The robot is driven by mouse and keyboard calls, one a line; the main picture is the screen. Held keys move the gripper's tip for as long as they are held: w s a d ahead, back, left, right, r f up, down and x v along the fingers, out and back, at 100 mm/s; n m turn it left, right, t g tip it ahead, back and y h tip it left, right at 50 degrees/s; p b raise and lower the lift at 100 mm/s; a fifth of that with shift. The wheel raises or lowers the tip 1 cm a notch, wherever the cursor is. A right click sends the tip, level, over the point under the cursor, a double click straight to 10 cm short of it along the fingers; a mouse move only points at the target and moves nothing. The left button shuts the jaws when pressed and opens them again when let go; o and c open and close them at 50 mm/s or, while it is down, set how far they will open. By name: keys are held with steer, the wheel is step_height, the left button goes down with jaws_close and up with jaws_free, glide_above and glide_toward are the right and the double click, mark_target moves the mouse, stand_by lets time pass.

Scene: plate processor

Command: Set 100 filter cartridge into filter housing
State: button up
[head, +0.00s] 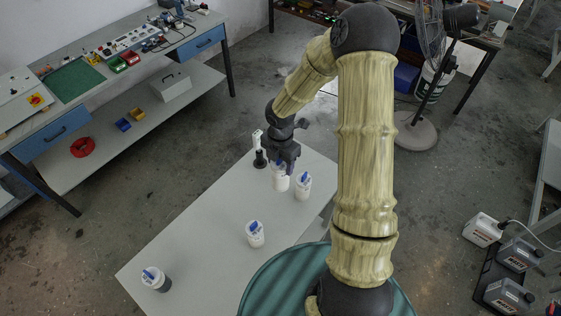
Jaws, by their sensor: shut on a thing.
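My gripper (284,166) is over the far end of the grey table (195,243), pointing down. It is shut on the blue-topped white cartridge (280,184) below it; the fingers partly hide its top. A second white cartridge with a blue top (302,188) stands close to its right. A third one (255,236) stands nearer the middle of the table. At the near left corner stands a dark-bodied piece with a white and blue top (155,279). I cannot tell the 100 marking on any of them, nor which piece is the filter housing.
A slim white and black upright object (259,150) stands just left of my gripper. The table's left half is mostly clear. A workbench (110,75) stands at the far left. A fan (428,50) and canisters (484,229) are on the right.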

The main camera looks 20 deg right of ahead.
mark_target(280, 178)
stand_by(0.4)
steer(key=shift+f+m+b, duration=0.25)
steer(key=shift+m+b, duration=0.15)
step_height(280, 178, down, 8)
steer(key=m+b, duration=0.6)
steer(key=m, duration=0.4)
steer(key=shift+w+f+m, duration=0.1)
steer(key=shift+f+m, duration=0.05)
steer(key=shift+m, duration=0.25)
step_height(280, 178, down, 9)
steer(key=m+b, duration=0.7)
steer(key=m, duration=0.6)
steer(key=shift+w+m, duration=0.2)
steer(key=shift+m, duration=0.1)
